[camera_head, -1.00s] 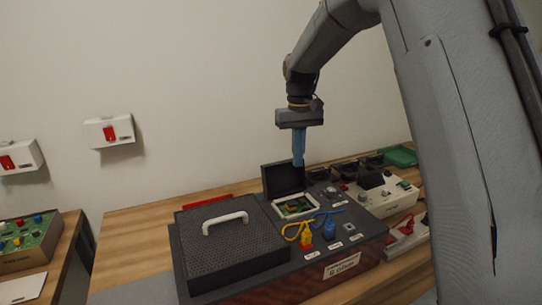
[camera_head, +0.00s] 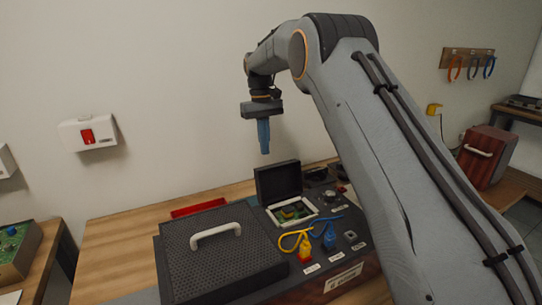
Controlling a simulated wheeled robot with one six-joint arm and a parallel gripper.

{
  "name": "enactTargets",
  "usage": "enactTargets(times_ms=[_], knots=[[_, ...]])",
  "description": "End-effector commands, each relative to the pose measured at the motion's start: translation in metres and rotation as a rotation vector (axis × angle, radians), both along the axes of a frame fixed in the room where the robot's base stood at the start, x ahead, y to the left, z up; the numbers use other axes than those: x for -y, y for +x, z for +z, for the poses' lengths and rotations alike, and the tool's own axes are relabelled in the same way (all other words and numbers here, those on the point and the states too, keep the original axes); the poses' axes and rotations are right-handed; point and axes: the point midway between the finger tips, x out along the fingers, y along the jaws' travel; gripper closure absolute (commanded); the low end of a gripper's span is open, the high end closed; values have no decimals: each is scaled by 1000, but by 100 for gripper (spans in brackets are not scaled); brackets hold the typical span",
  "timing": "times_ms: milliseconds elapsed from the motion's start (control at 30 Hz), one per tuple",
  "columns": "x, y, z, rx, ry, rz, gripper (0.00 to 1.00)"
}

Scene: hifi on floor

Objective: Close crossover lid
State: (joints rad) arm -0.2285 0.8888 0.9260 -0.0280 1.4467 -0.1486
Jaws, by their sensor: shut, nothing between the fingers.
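The crossover lid (camera_head: 277,181) is a small dark panel standing open, upright, at the back of the crossover compartment. The open compartment (camera_head: 291,212) has a pale rim and shows a green and yellow circuit board inside. It is set in the dark top of the hifi unit (camera_head: 321,273), right of a perforated cover. My gripper (camera_head: 264,152) points down with its blue fingers shut and empty. In the picture it is just above the lid's top edge, apart from it. How far it is in depth I cannot tell.
The perforated cover (camera_head: 222,262) has a white handle (camera_head: 215,233). Yellow and blue cables with plugs (camera_head: 305,247) stand in front of the compartment. A red tray (camera_head: 198,208) lies behind on the wooden table (camera_head: 112,240), which is clear at left. My arm hides the table's right side.

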Motion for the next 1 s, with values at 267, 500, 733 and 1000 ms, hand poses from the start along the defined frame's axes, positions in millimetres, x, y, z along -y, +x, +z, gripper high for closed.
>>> enactTargets(times_ms=[267,500,733,1000], knots=[[7,-10,-41,2,0,-4,100],[17,-32,-29,1,0,-5,100],[20,-38,-29,1,0,-5,100],[19,-38,-29,1,0,-5,100]])
